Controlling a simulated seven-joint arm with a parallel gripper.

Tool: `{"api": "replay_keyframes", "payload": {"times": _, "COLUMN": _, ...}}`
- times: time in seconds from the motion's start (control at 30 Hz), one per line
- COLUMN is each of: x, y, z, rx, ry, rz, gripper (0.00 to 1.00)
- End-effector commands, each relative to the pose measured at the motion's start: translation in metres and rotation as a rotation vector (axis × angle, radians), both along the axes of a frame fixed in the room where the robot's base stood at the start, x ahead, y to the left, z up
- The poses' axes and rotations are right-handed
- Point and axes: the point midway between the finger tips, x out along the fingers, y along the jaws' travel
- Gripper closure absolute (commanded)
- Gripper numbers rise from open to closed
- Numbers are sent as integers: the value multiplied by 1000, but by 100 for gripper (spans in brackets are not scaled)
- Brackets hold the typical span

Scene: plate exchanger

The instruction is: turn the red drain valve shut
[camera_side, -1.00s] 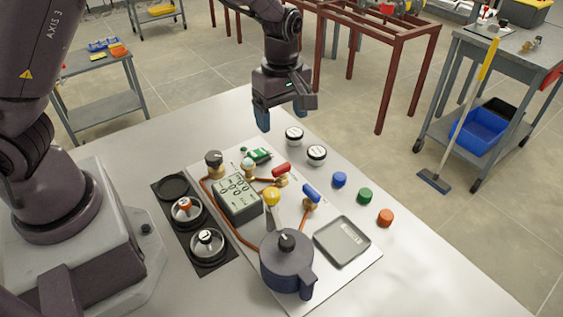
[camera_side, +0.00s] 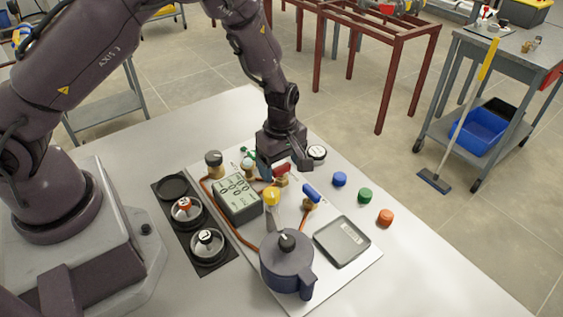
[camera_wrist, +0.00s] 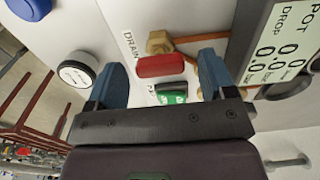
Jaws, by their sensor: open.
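The red drain valve (camera_wrist: 160,66) has a red handle on a brass body (camera_wrist: 158,42), beside the printed word DRAIN in the wrist view. It also shows in the side view (camera_side: 281,169), partly behind my gripper. My gripper (camera_wrist: 158,85) is open, with its two blue fingers on either side of the red handle as seen from the wrist. I cannot tell whether they touch it or how far above it they are. In the side view my gripper (camera_side: 265,168) is low over the panel at the valve.
A green part (camera_wrist: 171,92) lies close to the handle. A white-faced round gauge (camera_side: 316,153), a blue-handled valve (camera_side: 312,193), a digital display (camera_side: 238,197) and a yellow knob (camera_side: 271,196) stand nearby. A dark pot (camera_side: 287,265) and a grey scale (camera_side: 342,241) are at the panel's front.

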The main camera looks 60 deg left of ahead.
Motion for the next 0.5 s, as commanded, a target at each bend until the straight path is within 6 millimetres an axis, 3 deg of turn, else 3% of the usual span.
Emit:
{"api": "replay_keyframes", "payload": {"times": 0.23, "x": 0, "y": 0, "z": -1, "rx": 0, "ry": -1, "rz": 0, "gripper": 23}}
{"api": "replay_keyframes", "payload": {"times": 0.43, "x": 0, "y": 0, "z": 0, "rx": 0, "ry": 0, "rz": 0, "gripper": 69}}
{"api": "replay_keyframes", "payload": {"times": 0.5, "x": 0, "y": 0, "z": 0, "rx": 0, "ry": 0, "rz": 0, "gripper": 73}}
